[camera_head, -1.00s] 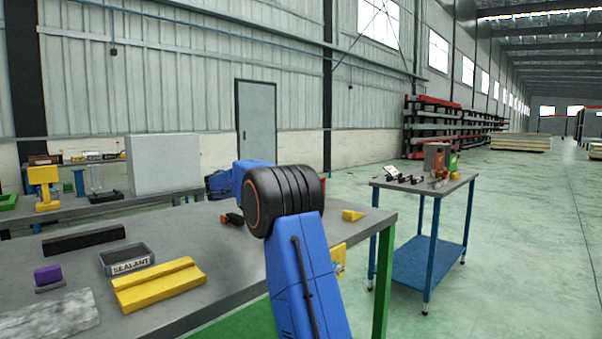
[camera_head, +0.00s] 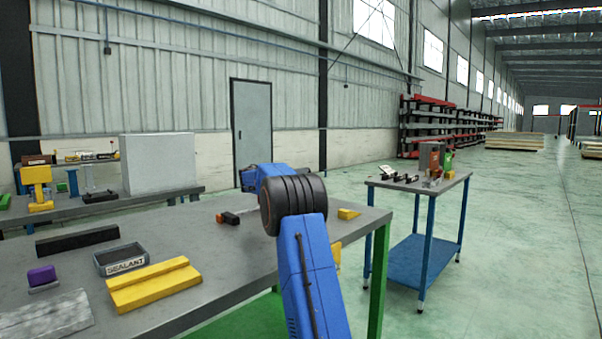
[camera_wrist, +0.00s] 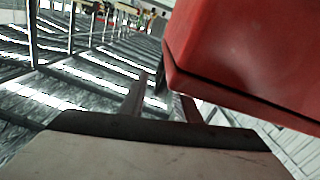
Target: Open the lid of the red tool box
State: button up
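The red tool box (camera_wrist: 250,50) fills the upper right of the wrist view, close to the camera and tilted in the picture. A dark seam runs along its lower edge. My gripper (camera_wrist: 163,95) shows below and left of it, with its two fingers apart and nothing clearly between them. The right finger is close to the box's lower corner; I cannot tell whether it touches. In the head view my blue arm hides the gripper, and I cannot make out the tool box there.
My arm reaches over a grey-topped workbench (camera_head: 200,245) with a sealant tray (camera_head: 121,258), a yellow block (camera_head: 153,285) and a black bar (camera_head: 78,241). A blue cart (camera_head: 420,258) with small items stands to the right. Open floor lies beyond it.

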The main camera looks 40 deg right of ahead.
jog(key=shift+d, duration=0.85)
grip_shut()
